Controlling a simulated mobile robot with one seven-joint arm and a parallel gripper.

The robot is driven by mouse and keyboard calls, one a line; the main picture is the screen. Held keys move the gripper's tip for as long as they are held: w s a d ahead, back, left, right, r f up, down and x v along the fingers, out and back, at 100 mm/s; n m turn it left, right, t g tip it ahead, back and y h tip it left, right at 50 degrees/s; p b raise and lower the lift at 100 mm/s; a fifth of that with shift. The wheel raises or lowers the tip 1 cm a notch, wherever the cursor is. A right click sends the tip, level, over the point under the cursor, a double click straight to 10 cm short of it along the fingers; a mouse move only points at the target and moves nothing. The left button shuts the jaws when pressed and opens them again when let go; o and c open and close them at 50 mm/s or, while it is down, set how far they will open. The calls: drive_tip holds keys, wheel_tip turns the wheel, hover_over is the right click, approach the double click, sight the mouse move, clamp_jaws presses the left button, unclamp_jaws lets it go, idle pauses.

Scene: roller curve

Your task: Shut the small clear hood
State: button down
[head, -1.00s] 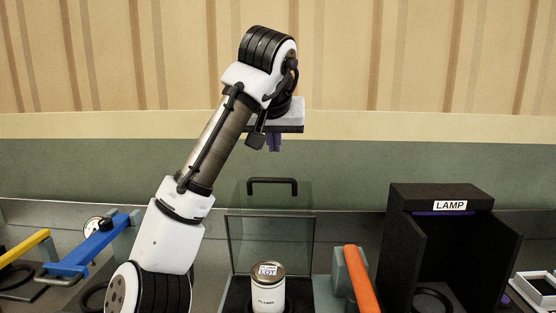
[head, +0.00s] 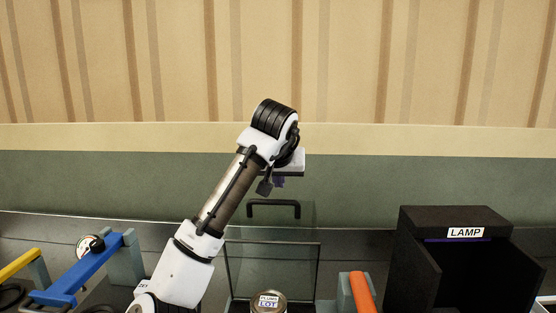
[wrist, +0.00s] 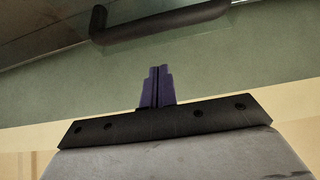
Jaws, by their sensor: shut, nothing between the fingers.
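The clear hood (head: 233,268) stands open and upright in the head view, a transparent panel with a dark frame. Its black bar handle (head: 273,203) is at the top edge, and this handle also shows at the top of the wrist view (wrist: 165,20). My gripper (head: 279,183) is just above the handle in the head view, apart from it as far as I can tell. In the wrist view my purple fingers (wrist: 157,72) are together and empty, pointing toward the handle. A jar with a "PLUMS LOT" lid (head: 268,301) stands in front of the hood panel, cut off by the picture's lower edge.
A black LAMP box (head: 455,255) stands to the right. An orange bar (head: 362,292) is between it and the hood. A blue lever (head: 85,268) and a yellow lever (head: 20,264) are at the left. The wall behind is bare.

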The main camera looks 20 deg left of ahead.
drive_tip(key=shift+s+d+f+p, duration=0.15)
drive_tip(key=shift+s+d+f, duration=0.05)
drive_tip(key=shift+s, duration=0.4)
drive_tip(key=shift+s+d+f+p, duration=0.15)
drive_tip(key=shift+s+f, duration=0.1)
drive_tip(key=shift+s, duration=0.35)
drive_tip(key=shift+s+d+f+p, duration=0.1)
drive_tip(key=shift+s+d+f, duration=0.1)
drive_tip(key=shift+s, duration=0.4)
drive_tip(key=shift+s+f+b, duration=0.1)
drive_tip(key=shift+s+b, duration=0.05)
drive_tip(key=shift+b, duration=0.3)
